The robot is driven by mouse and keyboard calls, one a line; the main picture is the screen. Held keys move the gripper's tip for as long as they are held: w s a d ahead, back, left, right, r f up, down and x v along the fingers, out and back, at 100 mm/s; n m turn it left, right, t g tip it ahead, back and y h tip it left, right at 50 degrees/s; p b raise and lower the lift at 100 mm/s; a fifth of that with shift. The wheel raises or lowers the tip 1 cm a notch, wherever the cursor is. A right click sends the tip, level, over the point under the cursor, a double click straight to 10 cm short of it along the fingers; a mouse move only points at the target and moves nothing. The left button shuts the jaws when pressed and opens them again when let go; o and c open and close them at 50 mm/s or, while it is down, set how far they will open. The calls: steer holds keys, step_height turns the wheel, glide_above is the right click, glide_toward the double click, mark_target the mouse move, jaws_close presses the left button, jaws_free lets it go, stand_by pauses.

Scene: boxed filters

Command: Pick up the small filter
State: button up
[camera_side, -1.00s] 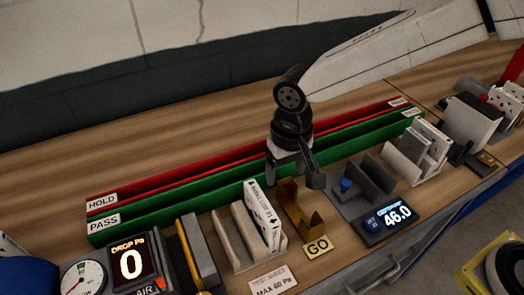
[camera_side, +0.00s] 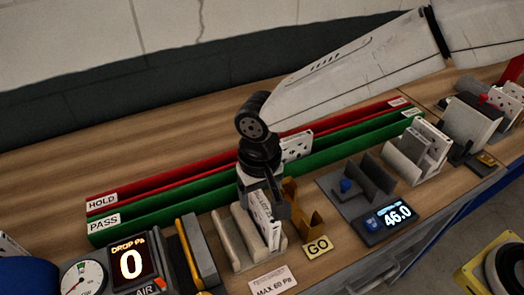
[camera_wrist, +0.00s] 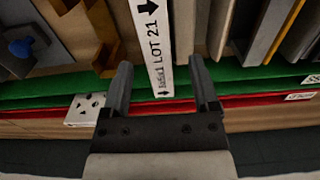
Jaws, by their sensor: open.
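A thin white boxed filter marked LOT 21 (camera_side: 262,222) stands on edge in a beige slotted rack (camera_side: 226,236). In the wrist view its labelled edge (camera_wrist: 154,45) runs between my two fingers. My gripper (camera_side: 262,203) is open, with its fingers on either side of this filter; in the wrist view (camera_wrist: 160,66) gaps show between each finger and the box. My fingers and wrist hide part of the filter in the side view. Other white filters (camera_side: 430,143) stand in a rack at right. One with holes (camera_side: 298,146) sits at the red channel.
A brass GO gauge (camera_side: 311,217) stands close to the right of my gripper. Behind it run the green PASS channel (camera_side: 150,223) and red HOLD channel (camera_side: 150,192). A grey fixture (camera_side: 352,200) with a 46.0 display is further right, a drop meter (camera_side: 131,262) at left.

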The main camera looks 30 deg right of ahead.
steer(key=shift+f, duration=0.1)
steer(key=shift+s+f, duration=0.15)
steer(key=shift+f, duration=2.35)
jaws_close()
